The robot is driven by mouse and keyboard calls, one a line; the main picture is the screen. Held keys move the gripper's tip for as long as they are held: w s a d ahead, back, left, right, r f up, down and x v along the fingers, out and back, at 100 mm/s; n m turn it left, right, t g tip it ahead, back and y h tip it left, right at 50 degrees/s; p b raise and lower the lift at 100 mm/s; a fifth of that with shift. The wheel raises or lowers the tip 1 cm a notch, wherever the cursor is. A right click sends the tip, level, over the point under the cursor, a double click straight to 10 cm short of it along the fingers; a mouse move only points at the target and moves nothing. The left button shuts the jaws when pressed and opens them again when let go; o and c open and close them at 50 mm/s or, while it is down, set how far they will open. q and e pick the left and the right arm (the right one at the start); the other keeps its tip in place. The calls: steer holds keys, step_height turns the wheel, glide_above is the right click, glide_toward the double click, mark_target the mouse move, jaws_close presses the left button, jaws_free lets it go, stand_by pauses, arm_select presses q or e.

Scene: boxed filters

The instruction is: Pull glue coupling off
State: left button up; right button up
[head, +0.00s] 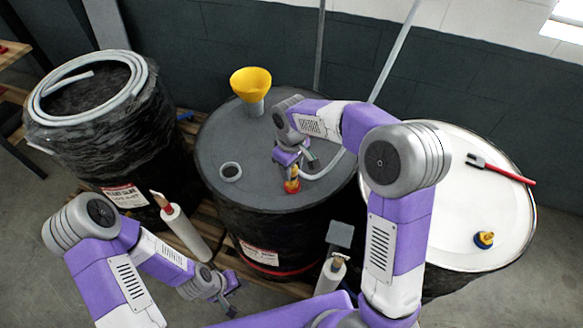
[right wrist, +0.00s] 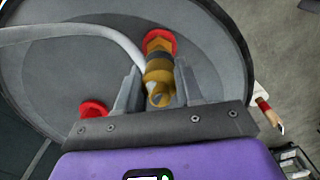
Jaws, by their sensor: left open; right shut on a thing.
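The brass-coloured glue coupling (head: 292,186) sits on a red ring on top of the dark middle drum (head: 240,195). A pale hose (head: 325,166) runs to it across the lid. My right gripper (head: 290,172) is shut on the coupling from above. In the right wrist view the coupling (right wrist: 159,72) lies between the two grey fingers, with the red ring (right wrist: 161,40) beyond it. It appears seated on the ring; a small gap cannot be ruled out. My left gripper (head: 222,290) is open and empty, low in front of the drums.
A yellow funnel (head: 251,84) and a round opening (head: 231,171) are on the same lid. A wrapped drum (head: 95,135) with coiled hose stands left.

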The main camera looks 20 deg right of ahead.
steer(key=shift+r+p, duration=1.05)
steer(key=shift+r, duration=0.4)
steer(key=shift+r, duration=0.2)
step_height(320, 180, up, 9)
steer(key=p, duration=0.7)
steer(key=shift+p, duration=0.3)
steer(key=shift+s+f, duration=0.1)
steer(key=shift+f, duration=0.05)
